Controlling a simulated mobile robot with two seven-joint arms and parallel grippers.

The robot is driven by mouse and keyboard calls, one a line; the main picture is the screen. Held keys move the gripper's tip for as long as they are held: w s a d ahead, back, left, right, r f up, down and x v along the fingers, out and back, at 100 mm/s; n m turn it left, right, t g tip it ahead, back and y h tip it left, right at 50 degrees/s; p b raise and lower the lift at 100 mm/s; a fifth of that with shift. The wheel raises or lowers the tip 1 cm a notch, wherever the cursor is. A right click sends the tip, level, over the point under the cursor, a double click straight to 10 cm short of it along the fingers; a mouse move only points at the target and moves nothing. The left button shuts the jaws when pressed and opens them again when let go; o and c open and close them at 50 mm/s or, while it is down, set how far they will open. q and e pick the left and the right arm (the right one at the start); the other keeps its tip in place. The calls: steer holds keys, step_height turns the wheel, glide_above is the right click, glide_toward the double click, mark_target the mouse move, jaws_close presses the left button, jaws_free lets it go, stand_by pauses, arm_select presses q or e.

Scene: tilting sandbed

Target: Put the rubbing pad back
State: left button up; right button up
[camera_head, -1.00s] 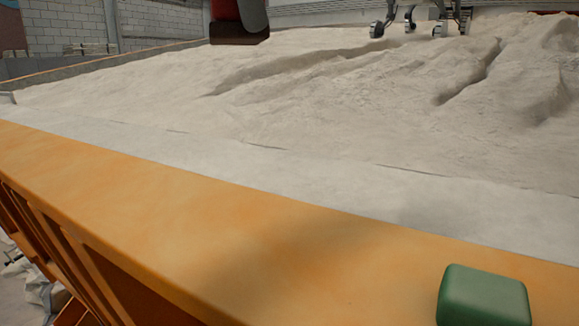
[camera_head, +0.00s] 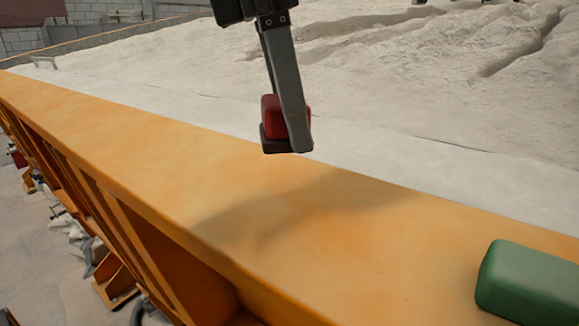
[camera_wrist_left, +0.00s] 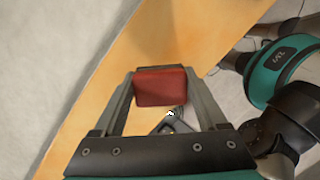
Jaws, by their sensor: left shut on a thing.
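The rubbing pad (camera_head: 271,112) is a red block with a dark underside. My left gripper (camera_head: 288,140) is shut on it, with one grey finger in front of part of the pad in the head view. The pad hangs over the orange rim (camera_head: 190,165) near its sand-side edge, apparently clear of it, with a shadow on the rim below. In the left wrist view the red pad (camera_wrist_left: 161,87) sits between both fingers of the gripper (camera_wrist_left: 160,92). My right gripper is not in view.
A green block (camera_head: 530,285) rests on the rim at the lower right. Pale, furrowed sand (camera_head: 400,75) fills the bed behind the rim. The rim between the pad and the green block is clear. Cluttered floor shows at the lower left.

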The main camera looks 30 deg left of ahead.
mark_target(271, 99)
arm_select(q)
steer(key=x, duration=0.4)
steer(key=s+a+x, duration=0.1)
steer(key=x, duration=0.1)
steer(key=shift+w+f, duration=0.1)
steer(key=shift+f, duration=0.25)
steer(key=shift+f, duration=0.3)
steer(key=o, duration=1.1)
steer(key=shift+r, duration=0.1)
steer(key=v, duration=1.2)
steer(key=shift+r, duration=0.3)
